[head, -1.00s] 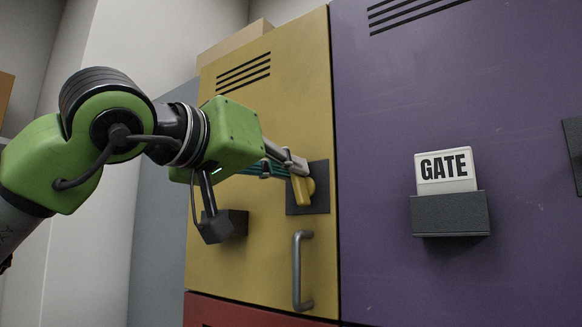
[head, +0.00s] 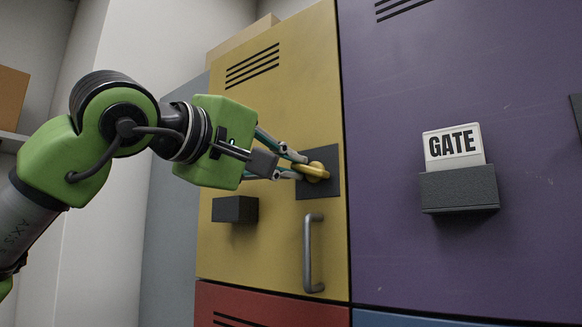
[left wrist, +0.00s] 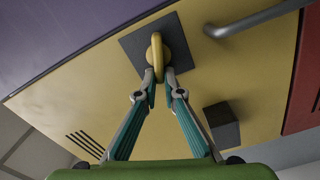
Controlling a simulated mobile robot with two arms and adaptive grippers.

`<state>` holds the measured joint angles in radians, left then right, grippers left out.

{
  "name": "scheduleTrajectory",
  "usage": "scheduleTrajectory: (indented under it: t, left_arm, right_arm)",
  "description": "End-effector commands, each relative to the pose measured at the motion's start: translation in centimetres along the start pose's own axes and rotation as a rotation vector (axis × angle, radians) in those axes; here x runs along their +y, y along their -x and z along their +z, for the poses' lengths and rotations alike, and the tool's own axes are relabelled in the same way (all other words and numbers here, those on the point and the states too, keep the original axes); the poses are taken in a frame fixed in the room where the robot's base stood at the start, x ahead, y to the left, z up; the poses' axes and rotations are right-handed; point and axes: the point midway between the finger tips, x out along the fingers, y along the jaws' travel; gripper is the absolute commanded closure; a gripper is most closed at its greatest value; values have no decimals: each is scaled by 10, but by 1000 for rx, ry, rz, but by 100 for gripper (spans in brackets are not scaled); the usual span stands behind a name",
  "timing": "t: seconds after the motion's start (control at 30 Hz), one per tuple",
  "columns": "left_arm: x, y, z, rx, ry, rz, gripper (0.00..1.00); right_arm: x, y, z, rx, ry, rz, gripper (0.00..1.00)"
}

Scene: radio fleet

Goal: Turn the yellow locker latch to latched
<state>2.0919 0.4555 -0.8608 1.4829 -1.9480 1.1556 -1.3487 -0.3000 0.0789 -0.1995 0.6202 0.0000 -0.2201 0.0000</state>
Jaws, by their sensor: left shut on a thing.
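The yellow locker door (head: 265,110) is closed in the head view. Its yellow latch (head: 317,170) sits on a dark square plate (head: 331,185) near the door's right edge, and its handle lies about level, pointing left. My left gripper (head: 298,167) reaches in from the left and is shut on the handle's end. In the left wrist view the latch (left wrist: 157,50) stands out from the plate, with the fingertips (left wrist: 159,78) on either side of its end. The fingers hide part of the handle. My right gripper is not in view.
A grey pull handle (head: 309,255) is below the latch, and a dark block (head: 234,209) is on the door to its left. The purple door (head: 440,260) on the right bears a GATE card (head: 453,145) in a dark holder (head: 459,190). A red door (head: 255,308) lies below.

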Motion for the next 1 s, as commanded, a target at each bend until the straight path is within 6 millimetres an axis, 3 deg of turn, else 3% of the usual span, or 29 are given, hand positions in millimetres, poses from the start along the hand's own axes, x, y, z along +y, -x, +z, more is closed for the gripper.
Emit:
scheduleTrajectory:
  t: [0.4, 1.0]
  left_arm:
    - [-8, 0, 0, 3, 283, 1, 100]
    - [-10, 0, 1, 2, 371, -1, 100]
  right_arm:
    - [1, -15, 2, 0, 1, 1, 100]
    - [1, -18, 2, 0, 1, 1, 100]
